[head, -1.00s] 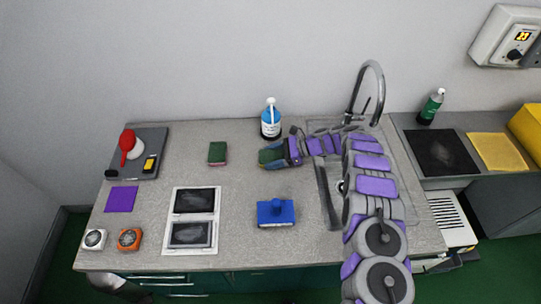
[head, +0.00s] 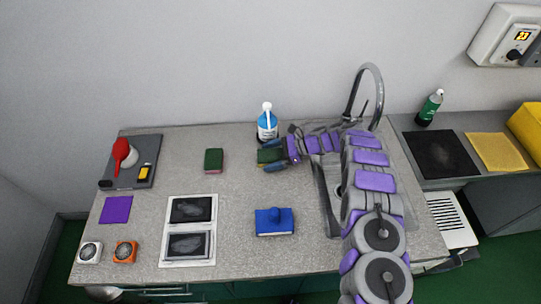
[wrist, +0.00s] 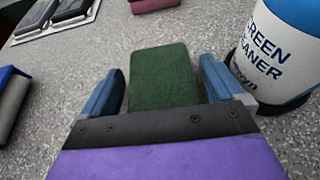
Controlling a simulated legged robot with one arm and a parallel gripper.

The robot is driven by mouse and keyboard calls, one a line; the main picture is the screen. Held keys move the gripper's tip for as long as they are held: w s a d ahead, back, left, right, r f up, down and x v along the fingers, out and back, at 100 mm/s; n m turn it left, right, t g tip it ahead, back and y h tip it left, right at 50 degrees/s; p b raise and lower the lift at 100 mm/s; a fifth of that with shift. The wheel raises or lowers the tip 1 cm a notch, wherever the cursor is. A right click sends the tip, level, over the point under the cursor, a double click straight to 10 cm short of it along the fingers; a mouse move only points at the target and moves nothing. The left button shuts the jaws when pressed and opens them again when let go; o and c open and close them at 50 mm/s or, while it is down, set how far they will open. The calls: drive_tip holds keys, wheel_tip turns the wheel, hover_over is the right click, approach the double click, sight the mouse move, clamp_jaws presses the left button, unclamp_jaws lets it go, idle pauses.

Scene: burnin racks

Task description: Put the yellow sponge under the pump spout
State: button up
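The blue and white screen cleaner bottle (head: 267,126) has a white pump top (head: 267,107). It stands just behind the sponge and close to the right finger in the wrist view (wrist: 272,55). The spout's exact reach over the sponge is unclear.
A second green sponge with a reddish underside (head: 214,160) lies to the left. A blue block-like tool (head: 274,222) lies in front. The sink (head: 328,195) and tap (head: 371,75) are to the right. Framed panels (head: 189,230) lie left of a clear counter strip.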

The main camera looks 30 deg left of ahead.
sight(271, 161)
drive_tip(key=shift+o, duration=0.2)
drive_tip(key=shift+a, duration=0.3)
drive_tip(key=shift+r, duration=0.1)
wheel_tip(271, 161, up, 3)
drive_tip(key=shift+d+r+p, duration=0.1)
drive_tip(key=shift+r+p, duration=0.1)
drive_tip(key=shift+p, duration=0.2)
drive_tip(key=shift+s+d, duration=0.85)
drive_tip(key=shift+s, duration=0.25)
drive_tip(key=s+d, duration=0.2)
drive_tip(key=s, duration=0.1)
drive_tip(key=s+d, duration=0.3)
drive_tip(key=s, duration=0.1)
drive_tip(key=s+d+r+p, duration=0.1)
drive_tip(key=s+d, duration=0.2)
drive_tip(key=shift+s+d, duration=0.1)
drive_tip(key=shift+s, duration=0.05)
